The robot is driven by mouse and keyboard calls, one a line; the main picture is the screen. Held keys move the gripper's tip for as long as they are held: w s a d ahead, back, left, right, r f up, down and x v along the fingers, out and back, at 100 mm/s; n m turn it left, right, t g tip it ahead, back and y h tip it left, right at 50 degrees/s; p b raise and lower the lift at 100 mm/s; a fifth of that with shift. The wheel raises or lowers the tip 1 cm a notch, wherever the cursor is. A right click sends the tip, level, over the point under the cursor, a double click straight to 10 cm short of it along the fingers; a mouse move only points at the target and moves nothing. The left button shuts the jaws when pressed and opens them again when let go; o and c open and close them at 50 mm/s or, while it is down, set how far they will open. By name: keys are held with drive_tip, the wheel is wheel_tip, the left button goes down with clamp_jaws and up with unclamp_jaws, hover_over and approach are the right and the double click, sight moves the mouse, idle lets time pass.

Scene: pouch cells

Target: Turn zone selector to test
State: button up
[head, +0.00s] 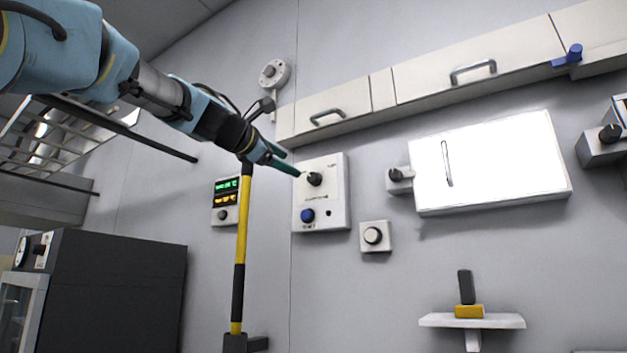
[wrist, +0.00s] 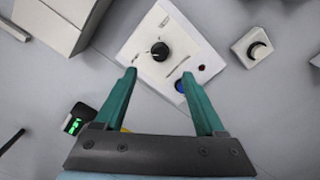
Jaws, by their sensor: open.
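A white control box (head: 335,208) is fixed to the wall and carries a black rotary knob (head: 314,179) in its upper part and a blue button or knob (head: 307,215) lower down. In the wrist view the black knob (wrist: 160,51) has a light pointer mark, and the blue one (wrist: 182,85) is partly behind a finger. The labels are too small to read, so I cannot tell which knob is the zone selector. My gripper (head: 285,164) has teal fingers and is close to the box's upper left. In the wrist view my gripper (wrist: 160,72) is open and empty, with the black knob ahead between the fingertips.
A display unit (head: 226,200) with green and orange digits is left of the box, near a yellow and black pole (head: 241,240). A small wall box with a round knob (head: 373,236) is at the right. Cabinets (head: 480,65) hang above. A small shelf (head: 472,321) is lower right.

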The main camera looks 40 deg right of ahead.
sight(312, 177)
drive_tip(key=p+x, duration=0.3)
drive_tip(key=x, duration=0.6)
drive_tip(key=shift+w+d+p, duration=0.1)
drive_tip(key=shift+d+p, duration=0.1)
drive_tip(key=shift+p, duration=0.15)
drive_tip(key=shift+w+d+f, duration=0.1)
drive_tip(key=shift+w+d, duration=0.05)
drive_tip(key=shift+d, duration=0.4)
drive_tip(key=shift+c, duration=0.4)
clamp_jaws()
